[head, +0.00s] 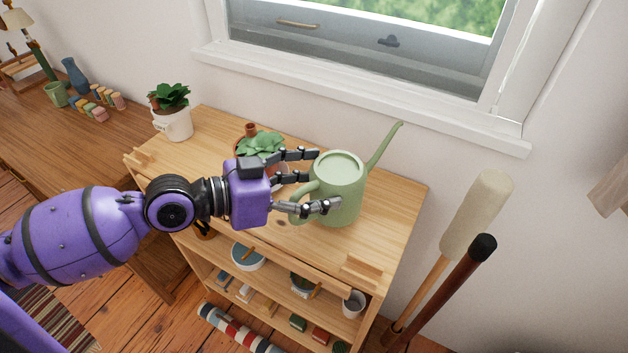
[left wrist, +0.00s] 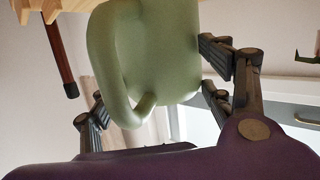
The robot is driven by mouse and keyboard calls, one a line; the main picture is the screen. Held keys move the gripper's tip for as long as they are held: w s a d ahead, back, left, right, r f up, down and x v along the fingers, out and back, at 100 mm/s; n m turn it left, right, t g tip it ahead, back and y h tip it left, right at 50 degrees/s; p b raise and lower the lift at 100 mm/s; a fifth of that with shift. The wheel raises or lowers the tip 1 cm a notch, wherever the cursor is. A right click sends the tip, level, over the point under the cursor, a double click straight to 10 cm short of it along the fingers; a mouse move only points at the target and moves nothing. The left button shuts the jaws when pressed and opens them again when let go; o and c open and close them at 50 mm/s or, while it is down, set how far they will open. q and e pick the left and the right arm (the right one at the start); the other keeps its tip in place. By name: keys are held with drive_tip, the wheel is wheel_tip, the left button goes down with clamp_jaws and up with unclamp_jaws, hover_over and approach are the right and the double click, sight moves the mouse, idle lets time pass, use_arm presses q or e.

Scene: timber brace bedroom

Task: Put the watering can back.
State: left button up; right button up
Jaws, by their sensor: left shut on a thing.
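The green watering can (head: 338,182) is at the right part of the wooden shelf top (head: 396,218) in the head view, upright, its spout pointing up to the right. Its handle faces my left gripper (head: 312,180), which is shut on it with fingers at both sides of the handle end. I cannot tell whether the can's base touches the shelf top. In the left wrist view the can's body and handle loop (left wrist: 150,60) fill the upper middle, between the fingers. My right gripper is in neither view.
A potted plant (head: 262,142) stands just behind my left gripper, partly hidden. A white-potted plant (head: 174,118) is at the back left. A window sill (head: 400,103) runs behind. Long-handled tools (head: 470,235) lean at the right.

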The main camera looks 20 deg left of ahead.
use_arm(q)
drive_tip(key=shift+f, duration=0.95)
drive_tip(key=shift+f+b, duration=0.15)
drive_tip(key=shift+b, duration=0.15)
drive_tip(key=o, duration=2.1)
drive_tip(key=shift+s+f, duration=0.15)
